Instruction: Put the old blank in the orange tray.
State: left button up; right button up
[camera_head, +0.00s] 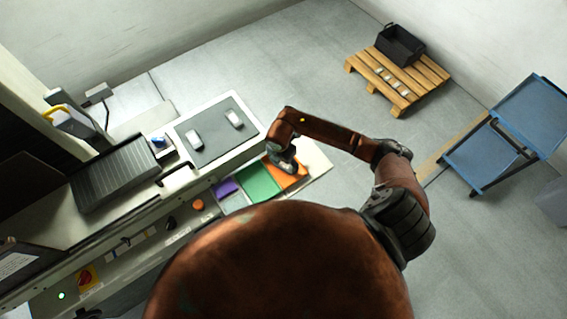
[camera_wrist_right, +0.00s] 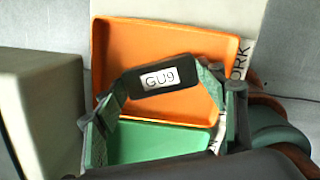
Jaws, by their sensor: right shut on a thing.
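My right gripper (camera_wrist_right: 163,86) is shut on a dark blank (camera_wrist_right: 178,88) with a white label reading GU9. In the right wrist view the blank lies between the two fingers and in front of the orange tray (camera_wrist_right: 120,42). The blank looks to be above the tray; the exact gap cannot be told. In the head view my right gripper (camera_head: 284,160) is over the orange tray (camera_head: 295,181), and the blank cannot be made out there. The visible floor of the orange tray is bare. My left gripper is not in view.
A green tray (camera_head: 258,184) adjoins the orange one, with a purple tray (camera_head: 224,188) beyond it. A grey mat (camera_head: 212,147) holds two pale blocks (camera_head: 194,140). A pallet (camera_head: 420,83) with a black crate (camera_head: 400,45) and a blue cart (camera_head: 485,155) stand away on the floor.

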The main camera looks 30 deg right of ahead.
aim_at(282, 168)
jog(key=o, duration=1.6)
jog(key=shift+f, duration=0.1)
jog(key=r, duration=0.4)
jog(key=a+r, duration=0.1)
jog(key=r, duration=0.3)
jog(key=r+b, duration=0.1)
jog(key=r, duration=0.3)
jog(key=shift+s+a+r, duration=0.1)
jog(key=shift+s+a, duration=0.05)
jog(key=shift+s, duration=0.15)
